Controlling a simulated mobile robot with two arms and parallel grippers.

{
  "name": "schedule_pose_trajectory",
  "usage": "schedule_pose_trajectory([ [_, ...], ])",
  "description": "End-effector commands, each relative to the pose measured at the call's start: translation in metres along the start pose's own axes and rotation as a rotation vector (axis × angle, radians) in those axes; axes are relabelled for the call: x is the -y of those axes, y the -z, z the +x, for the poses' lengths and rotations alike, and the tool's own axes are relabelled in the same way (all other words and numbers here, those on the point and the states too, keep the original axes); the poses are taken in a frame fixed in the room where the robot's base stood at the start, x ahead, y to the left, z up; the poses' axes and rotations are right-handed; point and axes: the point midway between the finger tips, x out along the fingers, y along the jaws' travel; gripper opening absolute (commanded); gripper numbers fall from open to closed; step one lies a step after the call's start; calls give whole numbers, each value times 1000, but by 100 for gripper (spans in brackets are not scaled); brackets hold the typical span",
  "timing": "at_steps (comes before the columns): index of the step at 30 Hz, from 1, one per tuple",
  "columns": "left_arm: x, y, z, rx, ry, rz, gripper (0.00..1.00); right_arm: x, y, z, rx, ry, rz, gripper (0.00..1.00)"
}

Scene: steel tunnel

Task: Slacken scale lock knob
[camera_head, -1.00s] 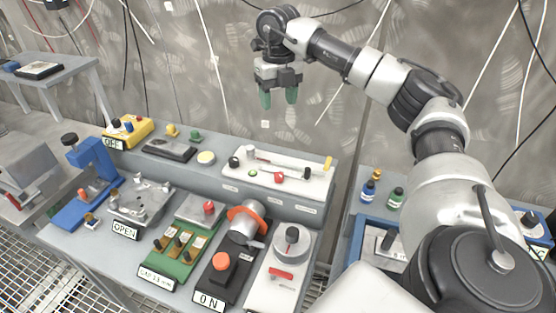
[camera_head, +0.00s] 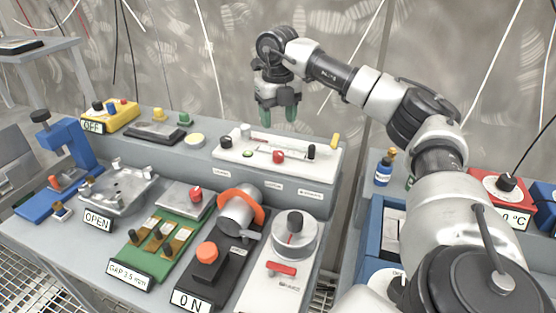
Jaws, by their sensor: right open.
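A white plate (camera_head: 232,152) on the bench's raised back shelf carries a rod or slide, a red knob (camera_head: 278,156), black knobs at the left (camera_head: 226,142) and right (camera_head: 311,152), and a yellow piece (camera_head: 335,141). A white panel in front carries a round grey dial with a black knob (camera_head: 294,225) and a red lever (camera_head: 281,268). I cannot tell which knob is the scale lock. My right gripper (camera_head: 278,116) has green fingertips, pointing down, apart and empty. It appears above and behind the white plate, touching nothing. My left gripper is out of view.
A black unit with an orange button (camera_head: 207,253), a green gauge board (camera_head: 150,250), a grey fixture (camera_head: 120,187) and a blue clamp (camera_head: 68,150) crowd the bench. A red dial box (camera_head: 485,185) and blue bottle (camera_head: 383,172) stand right, partly behind my right arm.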

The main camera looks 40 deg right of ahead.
Motion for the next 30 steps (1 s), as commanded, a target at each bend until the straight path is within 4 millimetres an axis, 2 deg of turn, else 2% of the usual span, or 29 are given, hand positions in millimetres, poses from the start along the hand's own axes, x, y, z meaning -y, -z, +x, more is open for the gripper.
schedule_pose_trajectory([
  [12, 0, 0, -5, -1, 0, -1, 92, 1, 1, 71, -4, 2, 1, 56],
  [16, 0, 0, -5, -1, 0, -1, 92, 0, 1, 89, -2, 1, 1, 56],
  [21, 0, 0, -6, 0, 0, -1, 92, 0, 0, 101, -1, 0, 1, 56],
  [30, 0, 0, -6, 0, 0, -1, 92, 0, 0, 103, -1, 0, 0, 55],
])
